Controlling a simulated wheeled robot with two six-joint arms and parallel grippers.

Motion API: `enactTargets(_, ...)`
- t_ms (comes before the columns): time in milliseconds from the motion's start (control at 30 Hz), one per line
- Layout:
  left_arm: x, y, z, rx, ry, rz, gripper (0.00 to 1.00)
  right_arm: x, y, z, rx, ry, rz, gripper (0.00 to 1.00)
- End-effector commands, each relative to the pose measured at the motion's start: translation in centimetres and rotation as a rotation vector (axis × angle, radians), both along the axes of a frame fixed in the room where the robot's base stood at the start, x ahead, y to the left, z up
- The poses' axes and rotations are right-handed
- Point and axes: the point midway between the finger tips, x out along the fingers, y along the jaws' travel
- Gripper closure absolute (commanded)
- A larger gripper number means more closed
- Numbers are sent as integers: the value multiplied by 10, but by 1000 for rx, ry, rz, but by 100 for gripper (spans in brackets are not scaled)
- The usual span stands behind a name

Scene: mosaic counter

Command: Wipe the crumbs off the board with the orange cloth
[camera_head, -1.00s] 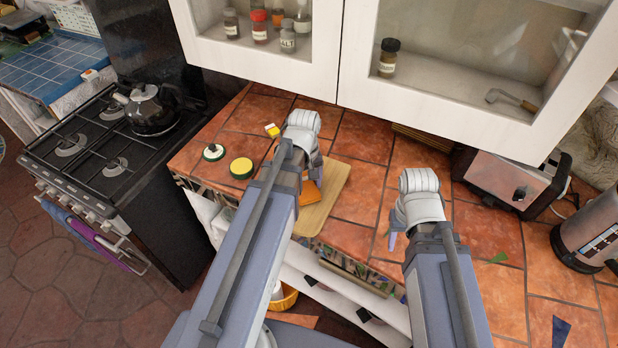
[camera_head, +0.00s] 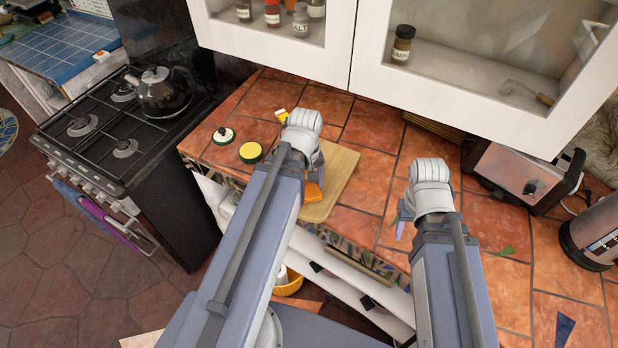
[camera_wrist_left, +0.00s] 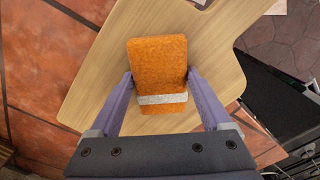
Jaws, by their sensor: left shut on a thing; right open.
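The orange cloth (camera_head: 314,193) is a thick pad with a pale band, seen fully in the left wrist view (camera_wrist_left: 158,62). My left gripper (camera_head: 311,184) is shut on it, with a finger at each side near the band (camera_wrist_left: 160,95). The wooden board (camera_head: 343,167) lies on the tiled counter under the cloth. Whether the cloth touches the board I cannot tell. I can make out no crumbs; my left arm and the cloth hide part of the board. My right gripper (camera_head: 402,222) is open and empty, to the right of the board.
A yellow round item (camera_head: 250,152), a round green-and-white item (camera_head: 223,135) and a small yellow item (camera_head: 281,115) sit left of the board. A toaster (camera_head: 520,175) and kettle (camera_head: 592,235) stand at right. Wall cabinets (camera_head: 345,70) overhang the back. The stove (camera_head: 120,130) is at left.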

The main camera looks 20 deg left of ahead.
Motion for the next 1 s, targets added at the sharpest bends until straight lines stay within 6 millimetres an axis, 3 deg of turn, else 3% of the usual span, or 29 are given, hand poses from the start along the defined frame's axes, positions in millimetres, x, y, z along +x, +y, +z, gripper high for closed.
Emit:
enactTargets(333,0,0,0,1,8,0,71,0,0,1,0,0,0,50)
enactTargets(800,38,-2,-2,0,3,-1,71,0,0,-2,0,0,0,50)
enactTargets(1000,41,-3,-2,-1,1,0,71,0,0,-2,0,0,0,50)
